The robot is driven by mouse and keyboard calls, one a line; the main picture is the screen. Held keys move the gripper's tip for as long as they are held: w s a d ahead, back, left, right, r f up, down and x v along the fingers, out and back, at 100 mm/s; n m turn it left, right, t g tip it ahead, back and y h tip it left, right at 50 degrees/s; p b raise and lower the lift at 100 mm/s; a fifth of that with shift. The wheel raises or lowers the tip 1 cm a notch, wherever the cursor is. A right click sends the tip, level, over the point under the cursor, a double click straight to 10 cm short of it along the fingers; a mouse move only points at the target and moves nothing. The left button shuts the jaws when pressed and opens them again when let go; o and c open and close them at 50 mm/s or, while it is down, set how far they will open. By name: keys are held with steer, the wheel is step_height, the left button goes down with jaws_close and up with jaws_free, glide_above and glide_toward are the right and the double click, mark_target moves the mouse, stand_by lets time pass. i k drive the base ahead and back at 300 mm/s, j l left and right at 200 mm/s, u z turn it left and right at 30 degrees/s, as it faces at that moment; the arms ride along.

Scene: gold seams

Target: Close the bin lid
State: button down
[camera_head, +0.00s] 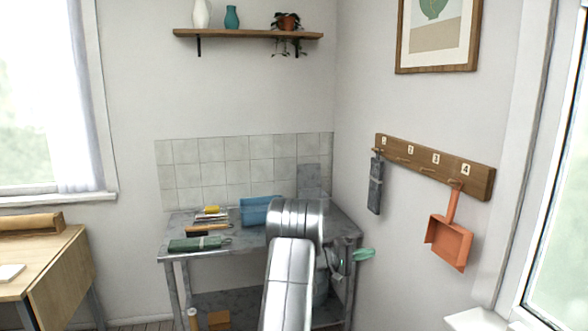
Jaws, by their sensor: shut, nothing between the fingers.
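I cannot make out a bin or its lid for certain. A blue open-topped container (259,211) stands on the grey metal table (245,240), just left of my arm. A grey rounded shape (322,284) shows partly behind my arm at the table's right side; I cannot tell whether it is the bin. My silver arm rises from the bottom edge and bends in front of the table's right part.
Tools and a green folded cloth (195,244) lie on the table's left. A teal item (363,254) sticks out at its right. An orange dustpan (450,240) hangs from a numbered wall rack (434,167). A wooden desk (50,262) stands left; floor shows between desk and table.

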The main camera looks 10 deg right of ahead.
mark_target(309, 175)
steer(key=i+l+u, duration=0.25)
steer(key=i+l, duration=0.2)
steer(key=i, duration=0.5)
steer(key=i+l+u, duration=0.25)
steer(key=i+l, duration=0.35)
steer(key=i, duration=0.35)
steer(key=i+l+u, duration=0.25)
steer(key=i+l, duration=0.55)
steer(key=i, duration=0.05)
